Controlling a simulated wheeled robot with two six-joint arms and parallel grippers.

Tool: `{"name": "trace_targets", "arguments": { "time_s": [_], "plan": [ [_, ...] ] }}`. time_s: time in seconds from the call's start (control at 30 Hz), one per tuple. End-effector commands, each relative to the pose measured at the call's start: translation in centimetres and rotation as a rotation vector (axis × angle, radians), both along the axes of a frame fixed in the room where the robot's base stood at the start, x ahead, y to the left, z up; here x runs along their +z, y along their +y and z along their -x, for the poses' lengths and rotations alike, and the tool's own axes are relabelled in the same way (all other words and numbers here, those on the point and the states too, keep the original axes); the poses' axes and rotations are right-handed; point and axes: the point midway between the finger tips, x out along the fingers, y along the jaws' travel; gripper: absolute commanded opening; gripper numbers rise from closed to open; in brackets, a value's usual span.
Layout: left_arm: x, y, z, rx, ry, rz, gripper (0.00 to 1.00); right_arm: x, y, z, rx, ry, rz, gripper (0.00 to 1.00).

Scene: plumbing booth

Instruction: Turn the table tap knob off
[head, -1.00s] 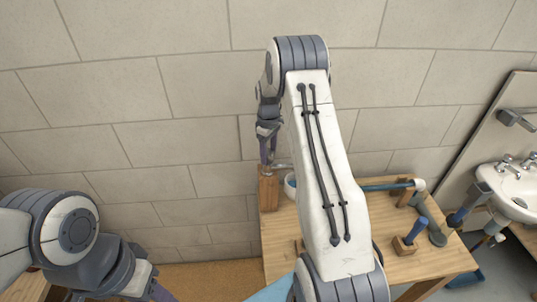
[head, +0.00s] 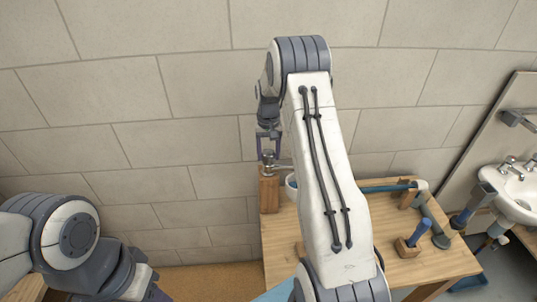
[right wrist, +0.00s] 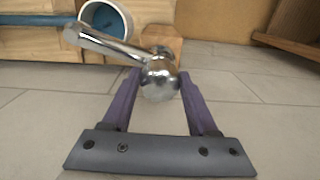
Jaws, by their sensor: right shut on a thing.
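The chrome tap knob (head: 268,156) sits on top of a wooden post (head: 269,194) at the table's left edge. The tap's spout (right wrist: 98,43) points left in the right wrist view. My right gripper (head: 268,148) points down over the tap, with its purple fingers on both sides of the knob. In the right wrist view the rounded knob (right wrist: 160,76) lies between the fingertips, and the gripper is shut on it. My left gripper (head: 150,290) is at the bottom left, partly cut off and away from the table; its jaws cannot be made out.
A white-and-blue bowl (head: 291,183) is under the spout, partly hidden by my right arm. The wooden table (head: 440,262) also bears a blue-handled tool (head: 417,232) in a wooden block and a pipe (head: 388,188). A sink (head: 515,190) is at the far right. A tiled wall is behind.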

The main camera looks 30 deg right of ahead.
Motion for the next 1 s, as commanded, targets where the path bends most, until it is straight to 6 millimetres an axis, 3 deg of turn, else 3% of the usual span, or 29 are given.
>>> {"name": "trace_targets", "arguments": {
  "time_s": [0.4, 0.93, 0.97, 1.0],
  "plan": [
    [-0.20, 0.00, 0.00, 0.000, 0.000, 0.000, 0.50, 0.06, 0.03, -0.07, -0.176, -0.002, 0.001, 0.04],
    [-0.21, 0.00, 0.00, 0.000, 0.000, 0.000, 0.50, 0.08, 0.02, -0.09, -0.199, -0.002, 0.001, 0.04],
    [-0.21, 0.00, 0.00, 0.000, 0.000, 0.000, 0.50, 0.08, 0.02, -0.09, -0.199, -0.002, 0.001, 0.67],
    [-0.21, 0.00, 0.00, 0.000, 0.000, 0.000, 0.50, 0.08, 0.02, -0.09, -0.199, -0.002, 0.001, 0.82]
  ]
}}
